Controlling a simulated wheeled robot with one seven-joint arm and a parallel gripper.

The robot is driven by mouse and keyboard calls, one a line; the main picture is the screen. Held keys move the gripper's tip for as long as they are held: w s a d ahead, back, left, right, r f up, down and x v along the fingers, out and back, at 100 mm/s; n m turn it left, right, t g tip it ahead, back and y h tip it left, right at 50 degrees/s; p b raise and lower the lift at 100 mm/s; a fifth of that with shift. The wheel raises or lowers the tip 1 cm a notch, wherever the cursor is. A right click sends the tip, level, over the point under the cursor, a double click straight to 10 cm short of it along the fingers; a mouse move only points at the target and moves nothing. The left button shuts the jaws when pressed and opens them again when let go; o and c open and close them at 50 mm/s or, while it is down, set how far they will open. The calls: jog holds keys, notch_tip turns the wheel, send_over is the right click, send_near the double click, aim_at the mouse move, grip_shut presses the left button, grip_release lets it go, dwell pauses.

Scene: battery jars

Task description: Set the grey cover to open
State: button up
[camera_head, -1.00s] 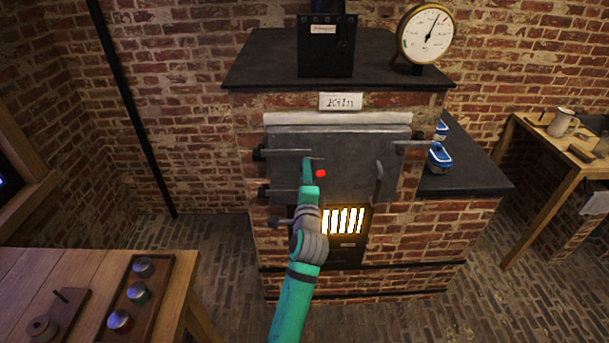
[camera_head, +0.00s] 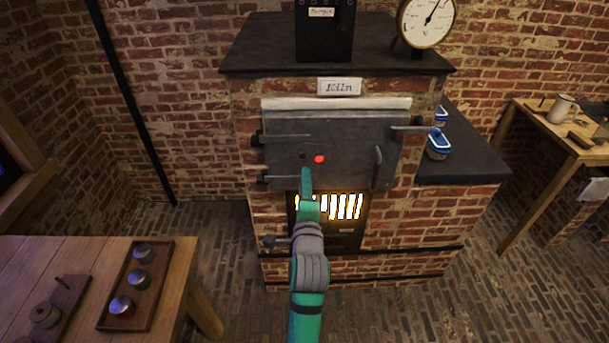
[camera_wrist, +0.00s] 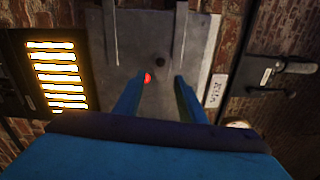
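The grey kiln door (camera_head: 345,140) is closed on the brick kiln. On it a small round red glowing spot (camera_head: 319,159) shows next to a small dark round spot (camera_head: 303,156). Both also show in the wrist view, the red spot (camera_wrist: 147,78) and the dark spot (camera_wrist: 160,62). I cannot make out the outline of a separate grey cover against the grey door; the red glow is uncovered. My gripper (camera_head: 307,170) is in front of the door, just below these spots. In the wrist view its two fingers (camera_wrist: 160,78) are apart with nothing held between them.
A glowing barred grate (camera_head: 345,207) is below the door, close to my arm. A wooden table with a tray (camera_head: 118,310) of jars is at lower left.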

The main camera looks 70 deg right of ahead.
jog(key=shift+s+a, duration=0.2)
jog(key=shift+a, duration=0.3)
dwell(0.3)
jog(key=w+a+f+n+t+y, duration=0.3)
jog(key=a+f+n, duration=0.1)
jog(key=a+n, duration=0.4)
jog(key=w+a+f+n+t+y, duration=0.2)
jog(key=a+f+n+t, duration=0.15)
jog(key=a+n, duration=0.5)
jog(key=w+a+f+n+t+y, duration=0.25)
jog(key=a+f+n, duration=0.25)
jog(key=a, duration=0.6)
jog(key=s+a+f+n+y, duration=0.2)
jog(key=s+a, duration=0.3)
jog(key=a, duration=0.4)
jog(key=s+a+f+n+y, duration=0.2)
jog(key=s+a+n+y, duration=0.2)
jog(key=a, duration=0.6)
jog(key=s+a+f+n+y, duration=0.1)
jog(key=s+a+n+y, duration=0.2)
jog(key=s+a+n, duration=0.2)
jog(key=s+a, duration=0.2)
jog(key=a, duration=0.2)
jog(key=shift+s+a+f+g, duration=0.15)
jog(key=shift+a+f+g, duration=0.15)
jog(key=shift+a+f, duration=0.1)
jog(key=shift+d, duration=0.1)
jog(key=shift+c, duration=0.7)
